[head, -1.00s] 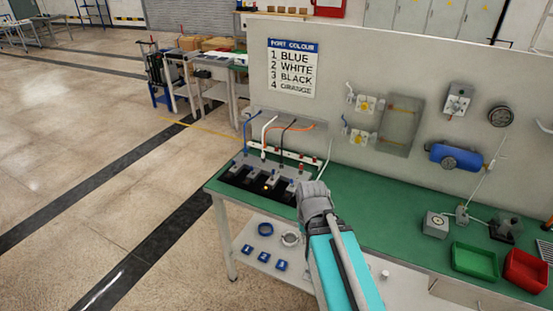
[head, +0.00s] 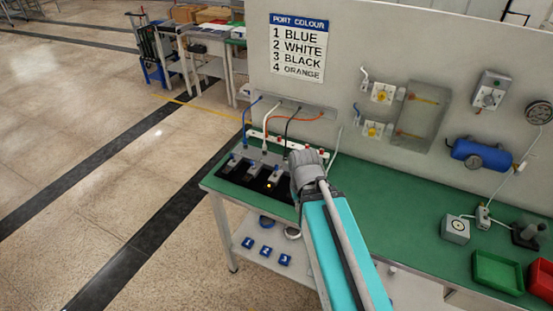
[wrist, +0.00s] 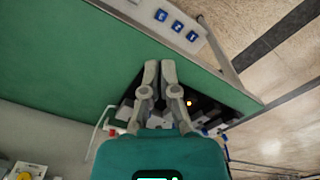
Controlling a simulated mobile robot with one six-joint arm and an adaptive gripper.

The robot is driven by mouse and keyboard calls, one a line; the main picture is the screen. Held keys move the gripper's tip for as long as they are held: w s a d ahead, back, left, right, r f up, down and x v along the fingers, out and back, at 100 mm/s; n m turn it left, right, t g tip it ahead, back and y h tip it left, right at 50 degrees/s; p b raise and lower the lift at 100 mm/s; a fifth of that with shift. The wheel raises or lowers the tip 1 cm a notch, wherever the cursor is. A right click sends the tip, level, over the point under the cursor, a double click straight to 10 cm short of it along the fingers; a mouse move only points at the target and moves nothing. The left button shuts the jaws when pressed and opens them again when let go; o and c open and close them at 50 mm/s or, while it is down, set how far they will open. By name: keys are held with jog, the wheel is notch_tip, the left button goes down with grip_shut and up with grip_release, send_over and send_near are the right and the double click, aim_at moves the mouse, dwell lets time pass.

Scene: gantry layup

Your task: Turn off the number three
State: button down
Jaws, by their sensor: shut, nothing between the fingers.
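A row of grey units stands in black bays (head: 257,186) at the bench's left end. A small amber light (head: 269,184) glows there; it also shows in the wrist view (wrist: 189,103). Blue, white, black (head: 290,122) and orange cables run above the row. A sign (head: 297,47) lists 3 as BLACK. My gripper (wrist: 160,66) is shut and empty, its fingertips together over the bench side of the bays in the wrist view. In the head view my gripper (head: 304,160) covers the row's right end. I cannot tell whether it touches anything.
Blue tags 1, 2 and 3 (head: 285,259) lie on the lower shelf (head: 237,266). The green bench top (head: 400,210) is clear right of my arm. A grey box (head: 455,229), a green bin (head: 497,271) and a red bin (head: 543,276) stand farther right. An upright panel (head: 350,60) backs the bench.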

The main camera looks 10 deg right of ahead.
dwell(0.3)
jog(key=n+t+y, duration=0.1)
jog(key=n+y, duration=0.2)
send_over(276, 170)
jog(key=w+d, duration=0.1)
jog(key=w, duration=0.5)
jog(key=shift+s+d+r, duration=0.1)
jog(key=shift+s+r, duration=0.1)
jog(key=shift+s, duration=0.05)
jog(key=shift+f, duration=0.1)
jog(key=b+x, duration=1)
jog(key=shift+w+d+f, duration=0.1)
jog(key=shift+w+d, duration=0.05)
jog(key=s, duration=0.2)
jog(key=s+r, duration=0.1)
jog(key=shift+d+p, duration=0.3)
jog(key=shift+d, duration=0.1)
jog(key=shift+s+d, duration=0.15)
jog(key=shift+s, duration=0.25)
